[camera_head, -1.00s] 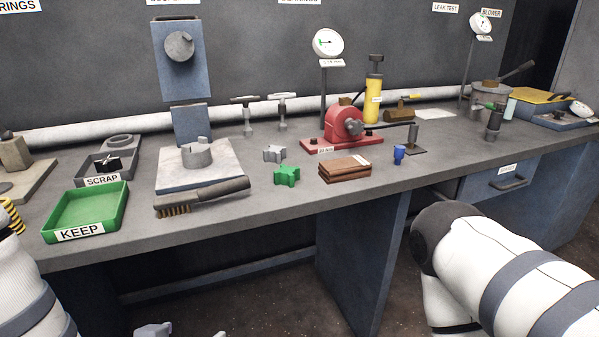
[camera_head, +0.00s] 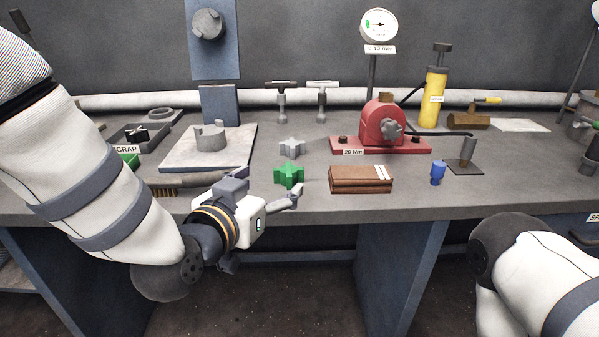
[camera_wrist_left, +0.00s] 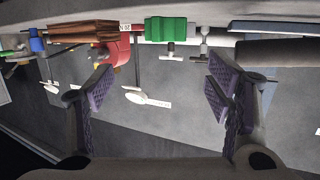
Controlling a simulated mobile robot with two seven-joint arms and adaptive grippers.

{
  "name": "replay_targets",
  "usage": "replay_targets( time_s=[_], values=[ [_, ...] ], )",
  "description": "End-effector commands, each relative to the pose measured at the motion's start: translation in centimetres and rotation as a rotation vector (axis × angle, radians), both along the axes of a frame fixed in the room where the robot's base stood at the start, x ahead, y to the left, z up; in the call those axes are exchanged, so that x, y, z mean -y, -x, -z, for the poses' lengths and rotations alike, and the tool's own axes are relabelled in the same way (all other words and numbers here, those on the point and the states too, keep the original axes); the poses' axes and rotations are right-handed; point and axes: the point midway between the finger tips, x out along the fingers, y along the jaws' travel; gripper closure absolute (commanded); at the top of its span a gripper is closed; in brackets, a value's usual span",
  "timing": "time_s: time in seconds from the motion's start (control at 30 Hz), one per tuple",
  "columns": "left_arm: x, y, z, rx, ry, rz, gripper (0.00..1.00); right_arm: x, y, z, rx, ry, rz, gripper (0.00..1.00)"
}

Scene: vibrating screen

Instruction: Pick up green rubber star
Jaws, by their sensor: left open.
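The green rubber star (camera_head: 289,174) lies on the bench near its front edge, left of a brown block stack. It also shows in the left wrist view (camera_wrist_left: 166,30), at the top, beyond the fingertips and roughly between them. My left gripper (camera_head: 268,189) is in front of the star and to its left, by the bench's front edge. In the left wrist view its two ridged fingers (camera_wrist_left: 160,88) are spread wide with nothing between them. My right arm shows at lower right, but its gripper is out of view.
A grey star (camera_head: 292,148) lies just behind the green one. The brown blocks (camera_head: 361,179) stand close on the right, with a red tester (camera_head: 382,125) behind. A brush (camera_head: 195,182) and a grey plate (camera_head: 180,158) are to the left. A blue piece (camera_head: 437,173) stands farther right.

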Motion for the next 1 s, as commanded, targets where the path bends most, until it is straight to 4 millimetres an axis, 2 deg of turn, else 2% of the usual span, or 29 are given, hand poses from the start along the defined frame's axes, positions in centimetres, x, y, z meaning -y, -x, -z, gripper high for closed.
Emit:
replay_targets(
  time_s=[0.2,0.37,0.53,0.6,0.7,0.87,0.9,1.0],
  values=[
    [1.7,-4.2,1.5,-0.003,0.000,-0.001,0.27,0.0,1.0,1.0,-0.035,-0.001,-0.001,0.60],
    [2.4,-6.1,1.8,-0.002,0.000,-0.001,0.27,0.0,1.3,1.3,-0.045,0.000,-0.001,0.60],
    [3.0,-9.1,3.4,-0.004,0.000,-0.001,0.27,0.0,2.0,2.0,-0.066,0.000,-0.003,0.60],
    [3.5,-10.1,3.4,-0.003,0.000,0.000,0.27,0.0,2.2,2.2,-0.072,0.000,-0.003,0.60],
    [3.8,-10.8,3.4,-0.001,0.000,0.000,0.27,0.0,2.2,2.3,-0.074,0.000,-0.003,0.60],
    [3.8,-10.8,3.2,0.000,0.000,0.000,0.27,0.0,2.2,2.2,-0.072,0.000,-0.003,0.60],
    [3.8,-10.8,3.2,0.000,0.000,0.000,0.29,0.0,2.2,2.2,-0.072,0.000,-0.003,0.60],
    [3.8,-10.8,3.2,0.000,0.000,0.000,0.52,0.0,2.2,2.2,-0.072,0.000,-0.003,0.60]
  ],
)
